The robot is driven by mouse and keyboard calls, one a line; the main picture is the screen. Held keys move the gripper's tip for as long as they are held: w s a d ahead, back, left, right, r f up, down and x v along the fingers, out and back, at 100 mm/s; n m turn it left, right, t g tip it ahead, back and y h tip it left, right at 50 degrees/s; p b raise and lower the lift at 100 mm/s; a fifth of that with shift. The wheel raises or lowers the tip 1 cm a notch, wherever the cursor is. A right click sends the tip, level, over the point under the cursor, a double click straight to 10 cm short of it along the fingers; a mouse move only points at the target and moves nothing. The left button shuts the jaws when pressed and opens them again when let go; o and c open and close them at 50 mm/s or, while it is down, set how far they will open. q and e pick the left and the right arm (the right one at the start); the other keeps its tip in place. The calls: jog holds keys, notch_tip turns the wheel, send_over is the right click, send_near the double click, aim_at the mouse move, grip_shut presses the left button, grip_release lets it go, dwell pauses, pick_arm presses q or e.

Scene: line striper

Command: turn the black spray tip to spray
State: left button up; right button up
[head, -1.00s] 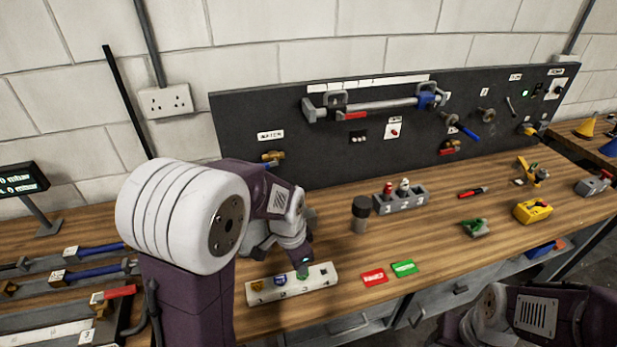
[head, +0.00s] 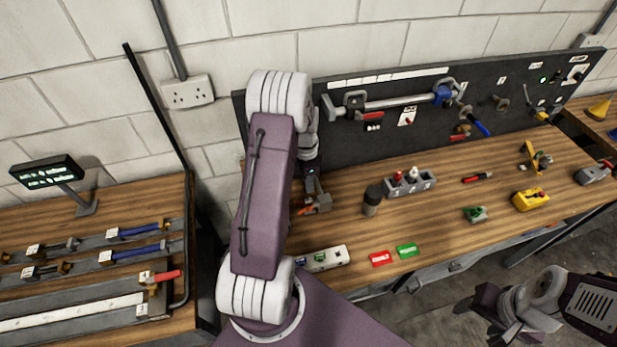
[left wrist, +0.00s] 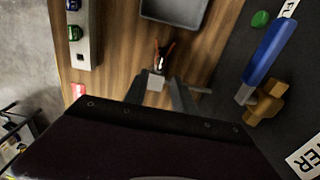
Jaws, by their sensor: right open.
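My left gripper (head: 317,194) is low over the bench behind my raised left arm. In the left wrist view its two fingers (left wrist: 160,90) stand apart, with wood showing between them. A small tool with orange-red prongs (left wrist: 160,52) and a pale grey block (left wrist: 155,83) lies at or just beyond the fingertips; I cannot tell whether they touch it. The white tip holder (head: 334,258) is partly covered by my arm and also shows in the left wrist view (left wrist: 90,50), with a blue and a green tip. I cannot make out the black tip. My right gripper (head: 500,315) is open and empty.
The black tool board (head: 350,152) bounds the back. A grey tray (left wrist: 175,10) shows in the left wrist view.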

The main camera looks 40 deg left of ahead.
aim_at(308, 199)
pick_arm(q)
notch_tip(308, 199, down, 10)
jog(key=b, duration=0.7)
jog(key=shift+w+r, duration=0.1)
jog(key=shift+w, duration=0.05)
jog(key=shift+r, duration=0.1)
jog(key=shift+c, duration=0.3)
grip_shut()
jog(key=n+p, duration=0.1)
jog(key=n, duration=0.3)
jog(key=shift+r+n, duration=0.15)
jog(key=shift+n, duration=0.25)
jog(key=n, duration=0.4)
jog(key=shift+p, duration=0.35)
